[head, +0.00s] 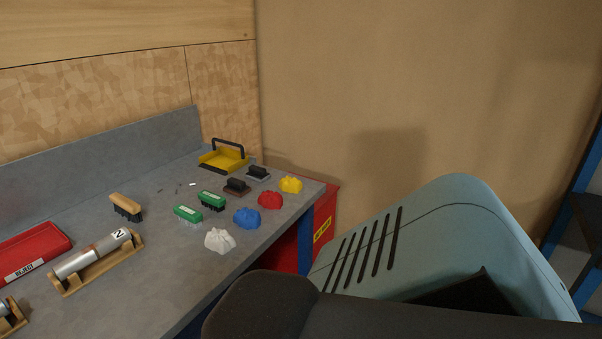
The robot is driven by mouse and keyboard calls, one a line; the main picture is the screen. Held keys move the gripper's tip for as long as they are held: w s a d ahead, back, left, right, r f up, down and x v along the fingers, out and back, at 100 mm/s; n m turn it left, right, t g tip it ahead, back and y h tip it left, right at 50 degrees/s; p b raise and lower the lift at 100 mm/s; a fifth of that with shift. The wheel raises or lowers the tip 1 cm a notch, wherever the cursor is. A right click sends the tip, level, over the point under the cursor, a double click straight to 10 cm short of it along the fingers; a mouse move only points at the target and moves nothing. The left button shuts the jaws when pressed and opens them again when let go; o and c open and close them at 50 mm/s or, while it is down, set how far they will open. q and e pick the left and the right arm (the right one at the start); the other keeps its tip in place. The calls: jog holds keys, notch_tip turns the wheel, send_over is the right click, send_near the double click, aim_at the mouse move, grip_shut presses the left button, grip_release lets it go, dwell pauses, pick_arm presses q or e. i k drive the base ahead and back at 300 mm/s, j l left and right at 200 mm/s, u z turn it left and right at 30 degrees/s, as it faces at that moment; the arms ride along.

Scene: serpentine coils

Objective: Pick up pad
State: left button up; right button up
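Two hand pads with dark block handles lie towards the far end of the grey workbench (150,264). One pad (237,187) has a reddish-brown base. The other pad (258,174) has a grey base and lies just behind it to the right. Both lie flat with their handles up, and nothing holds them. I see no gripper fingers in the head view, so neither gripper can be placed relative to the pads.
Green brushes (212,200) lie in front of the pads. Crumpled yellow (290,184), red (270,200), blue (247,218) and white (220,240) cloths line the right edge. A yellow dustpan-like tray (224,160) stands behind. A wooden brush (126,207), cylinder (92,257) and red reject tray (32,252) are left.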

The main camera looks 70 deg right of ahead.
aim_at(258, 174)
jog(key=z, duration=1.4)
jog(key=i+l+u, duration=0.2)
jog(key=i+l, duration=0.15)
jog(key=l, duration=0.3)
jog(key=i+l+u, duration=0.15)
jog(key=l, duration=0.2)
jog(key=i+l+u, duration=0.1)
jog(key=l, duration=0.2)
